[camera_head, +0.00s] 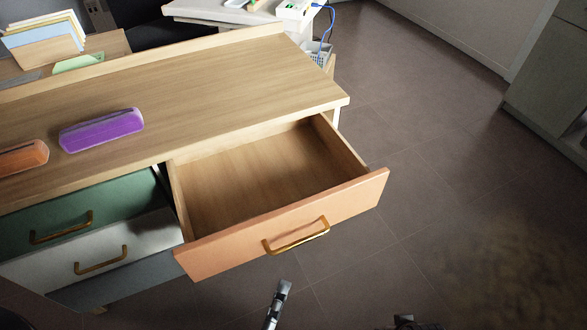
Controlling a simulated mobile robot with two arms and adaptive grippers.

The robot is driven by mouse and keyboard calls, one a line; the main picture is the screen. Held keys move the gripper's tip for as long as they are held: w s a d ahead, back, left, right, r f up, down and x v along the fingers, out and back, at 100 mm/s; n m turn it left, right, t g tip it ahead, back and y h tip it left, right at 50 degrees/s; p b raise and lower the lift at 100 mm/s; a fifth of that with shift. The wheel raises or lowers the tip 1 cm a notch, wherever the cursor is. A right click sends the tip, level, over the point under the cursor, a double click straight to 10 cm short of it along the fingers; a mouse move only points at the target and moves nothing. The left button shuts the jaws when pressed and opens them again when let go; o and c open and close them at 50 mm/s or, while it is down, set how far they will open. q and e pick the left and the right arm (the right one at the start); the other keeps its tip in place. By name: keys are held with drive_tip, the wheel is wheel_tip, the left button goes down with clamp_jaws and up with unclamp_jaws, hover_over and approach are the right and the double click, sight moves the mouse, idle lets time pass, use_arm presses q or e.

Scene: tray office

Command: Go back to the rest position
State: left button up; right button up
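My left gripper (282,287) shows as a narrow grey and black shape at the bottom middle, below the open drawer's handle and apart from it. Its fingers overlap from this angle, so I cannot tell whether it is open or shut. Nothing is seen hanging from it. A small dark part (405,322) of mine shows at the bottom edge, further right. It is cut off by the frame, and I cannot tell the state of my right gripper from it.
An orange-fronted drawer (334,207) with a brass handle (297,236) stands pulled out and empty. A purple case (101,130) and an orange case (22,155) lie on the wooden top (225,80). Green and white drawers are at left. The floor (440,190) at right is clear.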

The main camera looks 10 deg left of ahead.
use_arm(q)
drive_tip(key=w+f+m+g+h, duration=0.2)
drive_tip(key=w+f+m+g, duration=0.3)
drive_tip(key=f+m+g, duration=0.45)
drive_tip(key=s+a+f+m+g+y, duration=0.1)
drive_tip(key=a+f+m+g+y, duration=0.15)
drive_tip(key=a+f+m, duration=0.35)
drive_tip(key=s+a+f+g+y, duration=0.3)
drive_tip(key=s+a+g, duration=0.1)
drive_tip(key=a, duration=0.4)
drive_tip(key=s+a+f+p, duration=0.1)
drive_tip(key=s+f+p, duration=0.2)
drive_tip(key=s+p, duration=0.3)
drive_tip(key=s+a+f+g+p, duration=0.1)
drive_tip(key=s+f+p, duration=0.2)
drive_tip(key=s+p, duration=0.3)
drive_tip(key=s+a+f+m+g+p, duration=0.1)
drive_tip(key=s+f+p, duration=0.2)
drive_tip(key=s+p, duration=0.3)
drive_tip(key=shift+s+p, duration=0.4)
drive_tip(key=shift+s, duration=0.45)
use_arm(e)
drive_tip(key=s+d+f+g, duration=0.1)
drive_tip(key=s+f, duration=0.3)
drive_tip(key=s, duration=0.6)
drive_tip(key=s+d+f, duration=0.2)
drive_tip(key=s+f, duration=0.3)
drive_tip(key=s, duration=0.4)
drive_tip(key=shift+s+d+g, duration=0.15)
drive_tip(key=shift+s+g, duration=0.25)
